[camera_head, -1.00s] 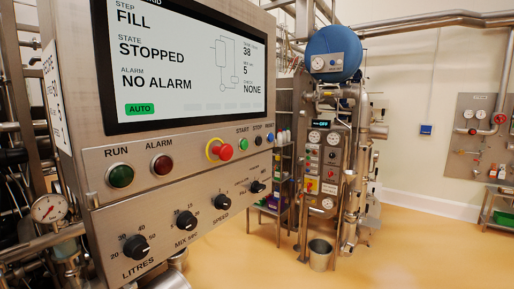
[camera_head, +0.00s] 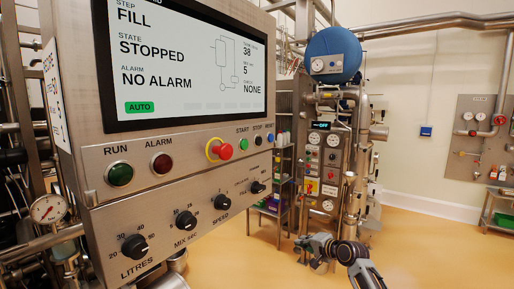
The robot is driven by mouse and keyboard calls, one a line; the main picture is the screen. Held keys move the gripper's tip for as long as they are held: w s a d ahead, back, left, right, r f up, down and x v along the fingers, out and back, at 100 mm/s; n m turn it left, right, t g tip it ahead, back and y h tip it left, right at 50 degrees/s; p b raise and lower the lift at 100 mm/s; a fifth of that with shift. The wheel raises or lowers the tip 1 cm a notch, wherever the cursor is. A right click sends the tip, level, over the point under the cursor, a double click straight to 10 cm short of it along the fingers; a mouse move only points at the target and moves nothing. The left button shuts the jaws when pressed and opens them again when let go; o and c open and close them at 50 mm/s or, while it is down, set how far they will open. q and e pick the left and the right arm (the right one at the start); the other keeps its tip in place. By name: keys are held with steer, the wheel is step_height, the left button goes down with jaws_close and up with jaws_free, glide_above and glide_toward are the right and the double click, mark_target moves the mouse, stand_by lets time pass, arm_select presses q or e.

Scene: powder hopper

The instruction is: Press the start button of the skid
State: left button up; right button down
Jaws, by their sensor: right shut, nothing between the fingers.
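The skid's control panel (camera_head: 88,150) fills the left half of the head view. The green start button (camera_head: 245,144) sits under the word START, between the red emergency stop knob (camera_head: 222,150) and the black stop button (camera_head: 258,140). The screen (camera_head: 185,60) reads STEP FILL, STATE STOPPED, NO ALARM and AUTO. My right gripper (camera_head: 304,243) is shut and empty. It is at the bottom of the view, below and to the right of the start button, well apart from it in the picture. My left gripper is out of view.
A blue reset button (camera_head: 270,137) is right of the stop button. RUN (camera_head: 120,174) and ALARM (camera_head: 162,164) lamps and several black knobs share the panel. Behind stands piped equipment with a blue vessel (camera_head: 332,50). The floor (camera_head: 430,250) at right is clear.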

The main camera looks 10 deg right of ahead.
mark_target(244, 145)
steer(key=s+a+r+t+y, duration=0.1)
steer(key=s+a+r+y, duration=0.15)
steer(key=r, duration=1.05)
steer(key=s+a+r+y, duration=0.2)
steer(key=s+r, duration=0.2)
steer(key=r, duration=0.9)
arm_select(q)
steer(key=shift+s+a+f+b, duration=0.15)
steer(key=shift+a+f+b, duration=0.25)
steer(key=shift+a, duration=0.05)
arm_select(e)
steer(key=s+a+r+n+y, duration=0.1)
steer(key=s+a+r, duration=0.1)
steer(key=s+r, duration=0.4)
steer(key=s+a+r+n+y, duration=0.1)
steer(key=s+a+r+y, duration=0.1)
steer(key=s+r, duration=0.4)
steer(key=shift+s+a+r+n+g, duration=0.35)
steer(key=shift+a+r, duration=0.25)
steer(key=shift+r, duration=0.65)
